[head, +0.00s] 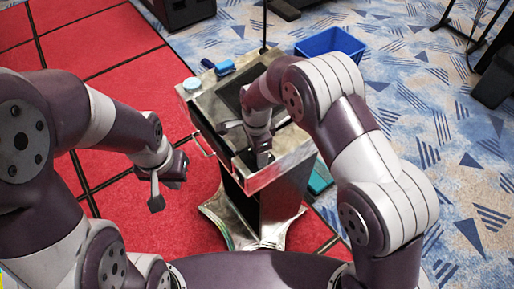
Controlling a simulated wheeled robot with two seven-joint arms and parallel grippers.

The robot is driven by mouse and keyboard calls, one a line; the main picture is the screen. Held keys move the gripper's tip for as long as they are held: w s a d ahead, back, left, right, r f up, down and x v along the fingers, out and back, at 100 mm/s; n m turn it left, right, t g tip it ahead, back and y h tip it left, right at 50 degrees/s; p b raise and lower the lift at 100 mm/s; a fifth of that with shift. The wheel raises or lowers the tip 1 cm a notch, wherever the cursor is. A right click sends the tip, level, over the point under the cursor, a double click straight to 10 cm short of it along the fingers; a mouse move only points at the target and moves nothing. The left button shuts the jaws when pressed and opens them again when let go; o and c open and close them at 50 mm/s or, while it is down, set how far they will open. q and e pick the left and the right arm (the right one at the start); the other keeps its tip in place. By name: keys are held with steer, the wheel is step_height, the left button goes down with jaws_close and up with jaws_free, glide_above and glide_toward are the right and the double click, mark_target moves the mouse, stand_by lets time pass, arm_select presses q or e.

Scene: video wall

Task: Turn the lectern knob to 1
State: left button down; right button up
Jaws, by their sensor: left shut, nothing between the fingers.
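The metal lectern (203,103) stands in the middle of the head view, with a dark panel in its sloped top. My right arm reaches over it from the right. My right gripper (261,162) points down at the lectern's near edge. Whether its fingers are open or shut, or touch anything, I cannot tell. I cannot make out the knob or its setting; the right gripper and forearm cover part of the lectern top. My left gripper (157,200) is shut and empty, in the air to the left of the lectern, above the red floor.
A blue object (224,68) and a small light-blue round item (191,84) lie on the lectern's far left edge. A blue bin (330,44) stands on the patterned carpet behind. A teal item (320,178) shows at the lectern's right side. Red floor (85,40) on the left is clear.

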steer(key=shift+w+r, duration=0.1)
steer(key=shift+r, duration=0.3)
step_height(320, 180, up, 6)
steer(key=b, duration=0.2)
steer(key=shift+r+b, duration=0.1)
steer(key=shift+b, duration=0.3)
step_height(320, 180, up, 6)
steer(key=p, duration=0.2)
steer(key=shift+p, duration=0.3)
